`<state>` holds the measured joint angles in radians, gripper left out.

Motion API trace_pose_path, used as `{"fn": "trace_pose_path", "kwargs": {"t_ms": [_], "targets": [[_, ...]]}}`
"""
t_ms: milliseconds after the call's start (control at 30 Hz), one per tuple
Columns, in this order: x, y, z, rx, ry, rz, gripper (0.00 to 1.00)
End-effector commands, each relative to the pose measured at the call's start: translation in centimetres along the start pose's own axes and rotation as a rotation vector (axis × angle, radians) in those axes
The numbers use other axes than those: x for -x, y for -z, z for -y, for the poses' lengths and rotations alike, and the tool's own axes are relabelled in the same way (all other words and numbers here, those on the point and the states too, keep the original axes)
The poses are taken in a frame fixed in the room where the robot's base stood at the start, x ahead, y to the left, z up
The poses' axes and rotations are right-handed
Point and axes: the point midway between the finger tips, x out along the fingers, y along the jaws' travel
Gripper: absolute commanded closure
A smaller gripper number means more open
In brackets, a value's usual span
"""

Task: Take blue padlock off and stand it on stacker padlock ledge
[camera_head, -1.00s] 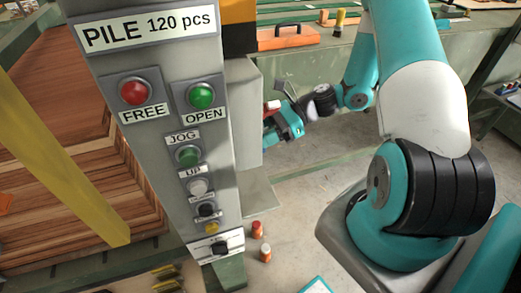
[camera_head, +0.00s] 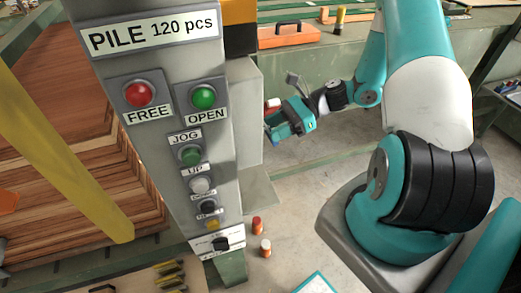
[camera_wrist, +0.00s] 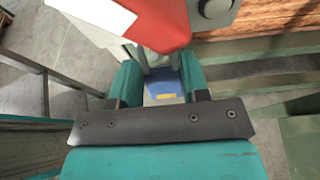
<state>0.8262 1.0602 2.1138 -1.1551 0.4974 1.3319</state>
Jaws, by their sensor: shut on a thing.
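The blue padlock (camera_wrist: 165,88) shows in the wrist view between the two teal fingers of my gripper (camera_wrist: 163,82), which is shut on it. A yellowish patch shows on its lower part. I cannot make out the stacker padlock ledge.
The control panel (camera_head: 165,65) with buttons stands left of my gripper. A wood pile (camera_head: 60,130) and a yellow bar (camera_head: 60,150) are farther left. An orange toolbox (camera_head: 288,36) sits on the green bench behind.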

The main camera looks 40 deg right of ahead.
Motion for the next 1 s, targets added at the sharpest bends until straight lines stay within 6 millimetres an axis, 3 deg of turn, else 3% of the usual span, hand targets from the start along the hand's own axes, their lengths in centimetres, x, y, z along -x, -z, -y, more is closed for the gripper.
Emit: {"fn": "trace_pose_path", "kwargs": {"t_ms": [700, 1000], "targets": [[3.5, 1.3, 0.0, 0.000, 0.001, -0.002, 1.00], [3.9, 1.5, 0.0, 0.000, -0.001, -0.002, 1.00]]}}
